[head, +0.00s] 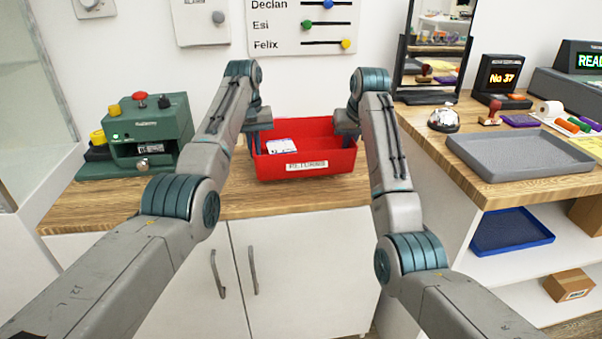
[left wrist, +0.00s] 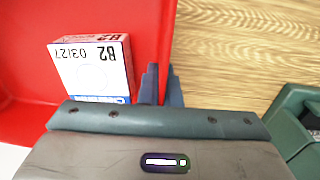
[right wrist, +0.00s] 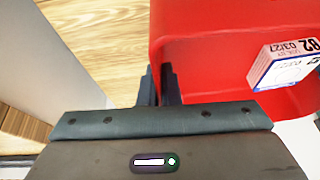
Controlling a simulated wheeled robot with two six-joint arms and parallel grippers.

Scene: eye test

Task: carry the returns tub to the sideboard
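The returns tub (head: 306,152) is a red open box with a white "RETURNS" label on its front. It is level over the wooden top of the sideboard (head: 230,203); I cannot tell whether it rests there or hangs just above. A small white box marked "B2" (left wrist: 92,68) lies inside it. My left gripper (head: 256,143) is shut on the tub's left wall, with its fingers astride the rim in the left wrist view (left wrist: 161,80). My right gripper (head: 348,141) is shut on the right wall in the same way, as the right wrist view shows (right wrist: 159,82).
A green machine (head: 150,133) with coloured knobs stands left of the tub. A blue tray (head: 512,232) lies on the shelf below.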

